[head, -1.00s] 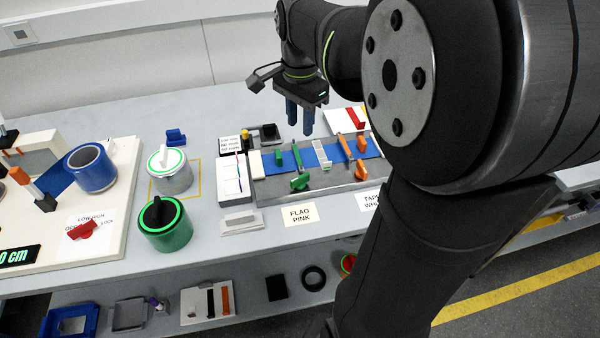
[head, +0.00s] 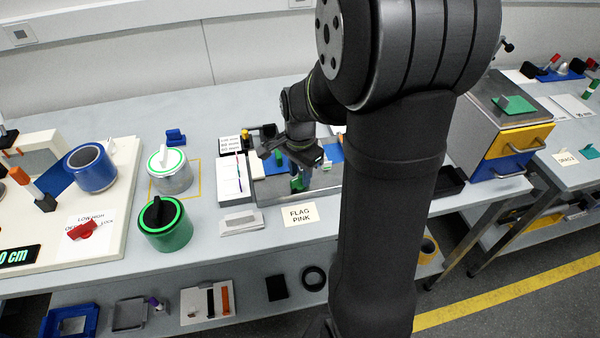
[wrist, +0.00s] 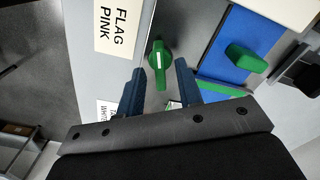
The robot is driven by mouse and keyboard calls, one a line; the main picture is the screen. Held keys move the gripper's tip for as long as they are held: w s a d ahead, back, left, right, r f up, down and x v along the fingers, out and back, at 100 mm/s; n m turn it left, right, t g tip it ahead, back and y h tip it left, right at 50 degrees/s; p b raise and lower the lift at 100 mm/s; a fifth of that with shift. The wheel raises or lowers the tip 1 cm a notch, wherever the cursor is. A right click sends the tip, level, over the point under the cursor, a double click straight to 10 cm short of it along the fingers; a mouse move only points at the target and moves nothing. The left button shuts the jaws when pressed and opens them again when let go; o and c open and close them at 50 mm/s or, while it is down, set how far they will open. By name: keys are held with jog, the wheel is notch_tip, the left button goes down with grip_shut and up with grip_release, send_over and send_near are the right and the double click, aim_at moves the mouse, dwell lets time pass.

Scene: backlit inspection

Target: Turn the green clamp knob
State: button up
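The green clamp knob (wrist: 159,62) shows in the wrist view with a white line along its grip, on a grey face near the label. In the head view a small part of it (head: 297,184) shows below my gripper. My gripper (wrist: 160,68) is open, its two blue fingers apart on either side of the knob in the picture. I cannot tell whether they touch it. In the head view my gripper (head: 304,165) is over the fixture, partly hiding it. A green clamp piece (wrist: 246,58) lies over the blue strip (wrist: 232,42).
A FLAG PINK label (head: 299,215) lies at the bench front. A white box (head: 234,180) stands left of the fixture. A green canister (head: 166,226) and a silver one (head: 170,172) stand further left. A drawer cabinet (head: 500,130) stands right of my arm.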

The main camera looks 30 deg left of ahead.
jog(key=shift+f, duration=0.3)
grip_shut()
jog(key=shift+n, duration=0.4)
jog(key=n, duration=1)
jog(key=shift+n, duration=0.4)
dwell(0.3)
